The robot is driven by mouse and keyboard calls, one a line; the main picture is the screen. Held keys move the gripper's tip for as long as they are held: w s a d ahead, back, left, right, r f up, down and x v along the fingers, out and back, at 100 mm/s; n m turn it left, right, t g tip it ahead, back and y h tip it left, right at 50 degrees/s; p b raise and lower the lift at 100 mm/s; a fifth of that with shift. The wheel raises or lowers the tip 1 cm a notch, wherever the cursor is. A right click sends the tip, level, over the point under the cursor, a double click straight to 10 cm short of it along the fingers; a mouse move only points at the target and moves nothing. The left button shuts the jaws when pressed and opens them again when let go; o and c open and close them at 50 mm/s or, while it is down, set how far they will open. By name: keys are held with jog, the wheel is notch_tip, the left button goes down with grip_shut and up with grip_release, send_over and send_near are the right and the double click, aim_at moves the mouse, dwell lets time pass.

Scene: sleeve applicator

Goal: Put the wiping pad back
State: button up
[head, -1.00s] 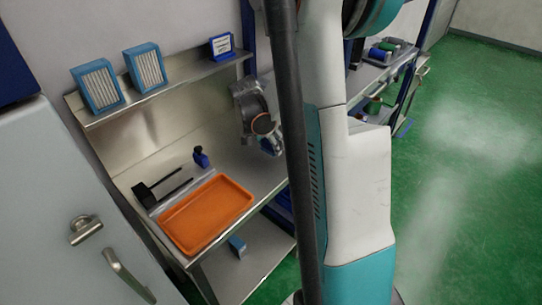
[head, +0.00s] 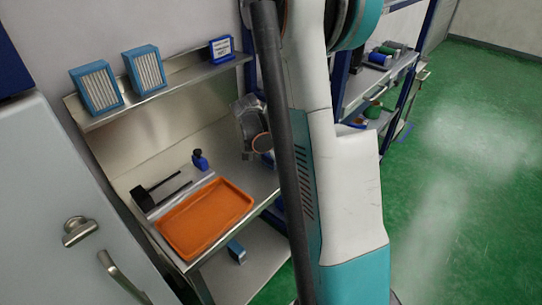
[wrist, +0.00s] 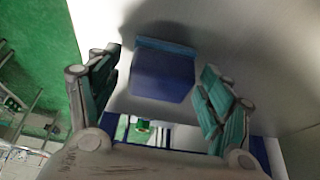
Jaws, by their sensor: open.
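In the wrist view a dark blue block (wrist: 162,76) with a lighter blue strip along its far edge, which looks like the wiping pad, is against a pale grey metal surface (wrist: 240,35). My gripper (wrist: 161,59) is open, with one teal finger on each side of the block. Clear gaps show on both sides and neither finger touches it. My fingers cannot be made out there, and I cannot pick out the pad.
An orange tray (head: 205,218), a black tool (head: 150,196) and a small blue bottle (head: 200,160) are on the bench. Two blue-framed filters (head: 97,88) and a blue labelled box (head: 221,48) stand on the upper shelf. A grey cabinet (head: 50,190) stands at left.

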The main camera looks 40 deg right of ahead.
jog(key=p+v, duration=0.3)
jog(key=v, duration=0.9)
